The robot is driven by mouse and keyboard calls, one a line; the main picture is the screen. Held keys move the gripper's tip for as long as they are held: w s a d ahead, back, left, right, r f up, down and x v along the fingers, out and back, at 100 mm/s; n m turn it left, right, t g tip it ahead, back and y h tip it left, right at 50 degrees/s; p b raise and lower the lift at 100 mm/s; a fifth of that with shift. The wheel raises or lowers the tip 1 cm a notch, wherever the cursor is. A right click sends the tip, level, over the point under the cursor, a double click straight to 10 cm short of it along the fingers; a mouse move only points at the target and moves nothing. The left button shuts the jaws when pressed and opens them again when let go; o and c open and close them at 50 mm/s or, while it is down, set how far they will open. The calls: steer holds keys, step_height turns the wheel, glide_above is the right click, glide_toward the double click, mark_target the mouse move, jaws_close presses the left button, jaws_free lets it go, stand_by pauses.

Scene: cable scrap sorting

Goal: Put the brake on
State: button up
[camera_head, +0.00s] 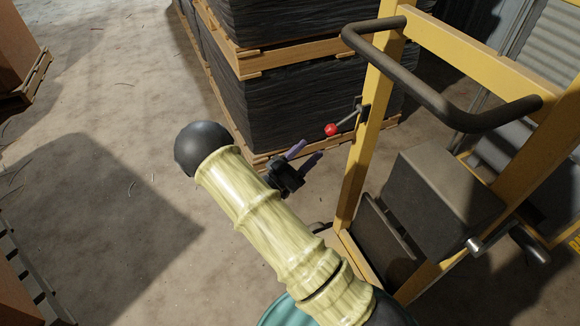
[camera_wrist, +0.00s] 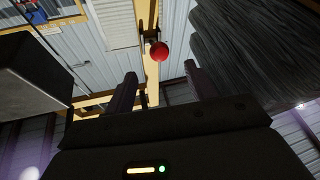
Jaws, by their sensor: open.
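The brake lever (camera_head: 346,122) is a thin dark rod on the yellow upright of a truck frame, with a red ball knob (camera_head: 331,129) at its end. The red knob also shows in the wrist view (camera_wrist: 160,51), above and between the fingertips. My gripper (camera_head: 315,152) is open and empty, with its two purple-grey fingers pointing towards the upright. In the head view it is just below and left of the knob, apart from it. In the wrist view the fingers (camera_wrist: 160,75) stand well apart with nothing between them. The lever's rod is mostly hidden behind the knob there.
The yellow truck frame (camera_head: 358,165) carries a dark handlebar (camera_head: 440,85) and a grey box (camera_head: 445,190) to the right of the lever. Stacked pallets with black wrapped loads (camera_head: 285,100) stand behind. The concrete floor (camera_head: 110,130) is open at the left.

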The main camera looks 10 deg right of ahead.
steer(key=v, duration=0.6)
steer(key=shift+w+d+y, duration=0.1)
steer(key=shift+w+y, duration=0.1)
steer(key=shift+y, duration=0.1)
steer(key=c, duration=0.7)
steer(key=w+y, duration=0.2)
steer(key=w+d+n+y, duration=0.1)
steer(key=w+y, duration=0.1)
steer(key=y, duration=0.1)
steer(key=w+d+t+y, duration=0.1)
steer(key=w+y, duration=0.1)
steer(key=shift+w+d+y, duration=0.1)
steer(key=shift+d+y, duration=0.1)
steer(key=shift+y, duration=0.1)
jaws_close()
steer(key=s+a+r+n+g+y, duration=0.3)
steer(key=s+a+r+n+y, duration=0.25)
steer(key=y, duration=0.55)
steer(key=s+d+n+g, duration=0.2)
steer(key=s, duration=0.6)
steer(key=s+d+r+n+g+y, duration=0.1)
steer(key=s+d+g, duration=0.1)
steer(key=s, duration=0.7)
steer(key=shift+d+r+n+g, duration=0.3)
steer(key=shift+d+n+g, duration=0.05)
steer(key=shift+d+g, duration=0.05)
